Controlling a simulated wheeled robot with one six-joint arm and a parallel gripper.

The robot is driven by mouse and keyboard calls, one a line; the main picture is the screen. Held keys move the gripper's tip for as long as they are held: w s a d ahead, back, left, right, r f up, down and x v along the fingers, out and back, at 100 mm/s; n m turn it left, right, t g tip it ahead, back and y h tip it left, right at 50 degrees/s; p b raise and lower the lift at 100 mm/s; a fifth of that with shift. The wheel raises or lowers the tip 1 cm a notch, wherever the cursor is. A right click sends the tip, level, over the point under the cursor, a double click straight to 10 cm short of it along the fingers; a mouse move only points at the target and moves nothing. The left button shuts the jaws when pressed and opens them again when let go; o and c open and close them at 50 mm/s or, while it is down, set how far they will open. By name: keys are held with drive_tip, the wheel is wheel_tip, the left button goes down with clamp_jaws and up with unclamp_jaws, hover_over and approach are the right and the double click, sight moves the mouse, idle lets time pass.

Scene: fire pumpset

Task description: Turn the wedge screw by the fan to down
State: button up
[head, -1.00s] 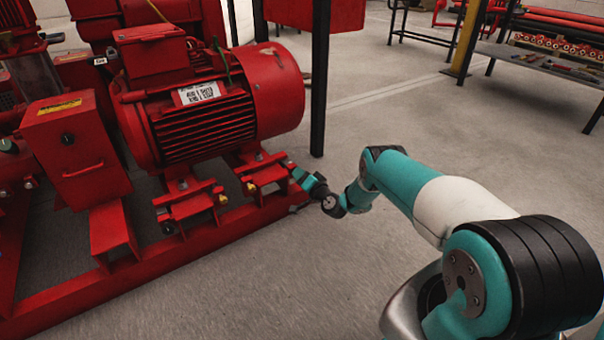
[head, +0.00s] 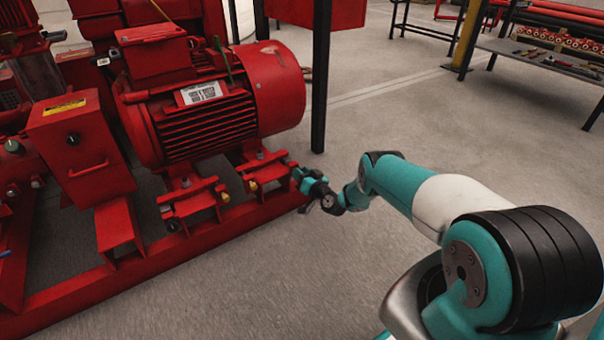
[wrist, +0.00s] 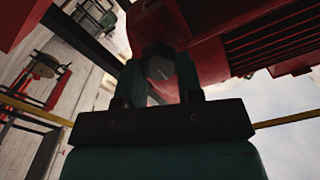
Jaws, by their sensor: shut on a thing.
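The red motor (head: 205,120) stands on its red base frame, with its rounded fan cover (head: 275,90) at the right end. In the wrist view, the wedge screw shows as a grey hex head (wrist: 158,66) with a thin light line on its face. My gripper (wrist: 158,75) has its two teal fingers on either side of the head, shut on it. In the head view, my gripper (head: 298,177) is at the end of the motor foot (head: 262,172) by the fan. The screw is hidden there by the fingers.
A second red motor foot (head: 192,203) with wedge blocks is to the left. The red base rail (head: 230,222) runs below both feet. A black post (head: 320,80) stands behind my gripper. A workbench (head: 545,60) is at the far right. The floor in front is clear.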

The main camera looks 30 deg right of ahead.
drive_tip(key=o, duration=0.9)
drive_tip(key=shift+s, duration=0.1)
drive_tip(key=shift+s+d+p, duration=0.15)
drive_tip(key=shift+s+p, duration=2.55)
drive_tip(key=shift+s, duration=1.6)
drive_tip(key=shift+s+d+p, duration=0.15)
drive_tip(key=shift+s+p, duration=2.5)
drive_tip(key=shift+s, duration=1.65)
